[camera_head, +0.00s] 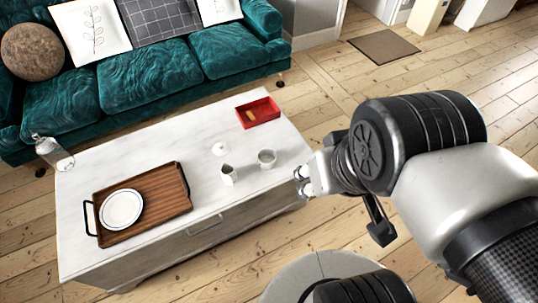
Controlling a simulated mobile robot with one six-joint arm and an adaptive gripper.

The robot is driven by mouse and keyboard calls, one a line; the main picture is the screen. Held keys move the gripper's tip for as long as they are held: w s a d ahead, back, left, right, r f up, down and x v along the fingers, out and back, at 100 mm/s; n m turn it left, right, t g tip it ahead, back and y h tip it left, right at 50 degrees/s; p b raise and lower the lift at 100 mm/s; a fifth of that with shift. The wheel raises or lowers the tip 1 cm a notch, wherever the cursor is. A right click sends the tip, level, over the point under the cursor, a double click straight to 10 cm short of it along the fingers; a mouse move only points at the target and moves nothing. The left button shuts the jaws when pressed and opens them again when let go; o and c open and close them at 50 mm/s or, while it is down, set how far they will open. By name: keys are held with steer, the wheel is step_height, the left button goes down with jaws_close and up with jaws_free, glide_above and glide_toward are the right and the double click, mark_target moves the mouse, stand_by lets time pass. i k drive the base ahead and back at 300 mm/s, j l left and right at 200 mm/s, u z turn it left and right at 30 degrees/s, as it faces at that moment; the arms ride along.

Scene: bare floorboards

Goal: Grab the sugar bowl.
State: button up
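A small white bowl-like vessel (267,158) stands upright on the white table (130,162), near its right front edge. A small white creamer-like vessel (228,175) stands to its left, and a small round white piece (220,149) lies behind that one. I cannot tell for certain which of these is the sugar bowl. My gripper (301,181) is just right of the bowl-like vessel, beyond the table's edge in the picture and apart from it. Its two fingertips look spread, with nothing between them.
A wooden tray (158,205) with a white plate (121,209) covers the table's left front. A red tray (258,112) sits at the back right, and a clear glass bottle (53,152) stands at the left end. A teal sofa (150,75) is behind.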

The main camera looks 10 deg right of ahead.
mark_target(267, 157)
steer(key=i+l, duration=0.25)
steer(key=i, duration=0.15)
steer(key=i+l+u, duration=0.15)
steer(key=u, duration=0.25)
steer(key=i+l+u, duration=0.15)
steer(key=u, duration=0.25)
steer(key=i+l+u, duration=0.1)
steer(key=l+u, duration=0.25)
steer(key=j+u, duration=0.1)
steer(key=u, duration=0.35)
